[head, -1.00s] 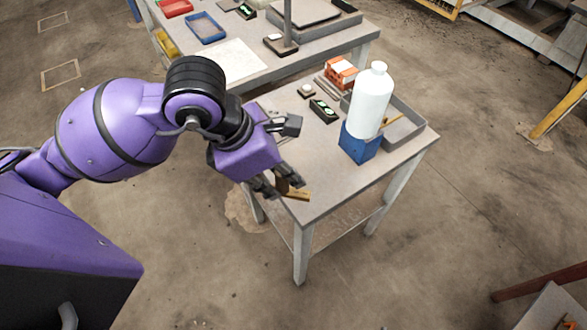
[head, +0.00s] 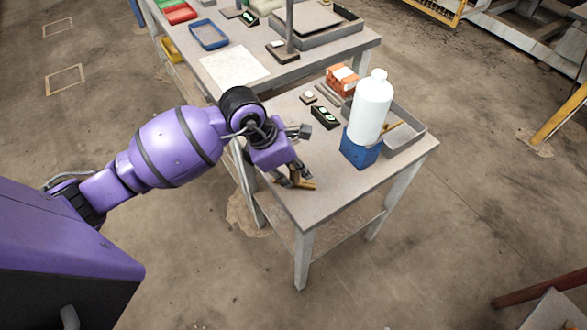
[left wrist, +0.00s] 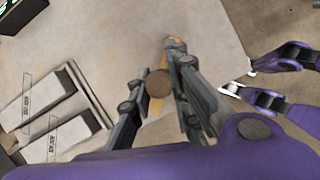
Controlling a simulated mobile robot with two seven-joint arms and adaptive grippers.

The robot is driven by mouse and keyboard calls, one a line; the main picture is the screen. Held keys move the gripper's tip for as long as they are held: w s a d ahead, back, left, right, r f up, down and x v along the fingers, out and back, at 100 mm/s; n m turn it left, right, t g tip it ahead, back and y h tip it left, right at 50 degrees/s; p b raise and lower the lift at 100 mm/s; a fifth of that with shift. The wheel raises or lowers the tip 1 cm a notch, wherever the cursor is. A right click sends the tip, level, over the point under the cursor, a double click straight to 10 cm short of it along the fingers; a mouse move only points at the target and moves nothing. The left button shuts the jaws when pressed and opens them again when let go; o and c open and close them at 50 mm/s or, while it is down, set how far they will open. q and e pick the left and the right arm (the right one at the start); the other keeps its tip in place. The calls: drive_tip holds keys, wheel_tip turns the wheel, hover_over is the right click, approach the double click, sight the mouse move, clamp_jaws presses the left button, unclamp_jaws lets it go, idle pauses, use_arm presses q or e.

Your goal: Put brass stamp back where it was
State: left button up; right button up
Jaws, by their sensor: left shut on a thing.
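My left gripper (head: 299,180) is shut on the brass stamp (head: 305,185) near the front left corner of the grey table (head: 345,197). The stamp is a small brass-coloured piece that pokes out past the fingertips. In the left wrist view the fingers (left wrist: 165,85) close on it from both sides, and its round brown part (left wrist: 158,83) shows between them. The fingers hide much of the stamp. I cannot tell whether it touches the tabletop. My right gripper does not show in the head view.
A black case with green (head: 324,117) and an orange-and-white box (head: 342,79) lie farther back. Labelled grey bars (left wrist: 52,110) lie near the gripper. The front tabletop is clear.

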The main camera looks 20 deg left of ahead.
use_arm(q)
drive_tip(key=shift+f, duration=0.15)
drive_tip(key=o, duration=0.9)
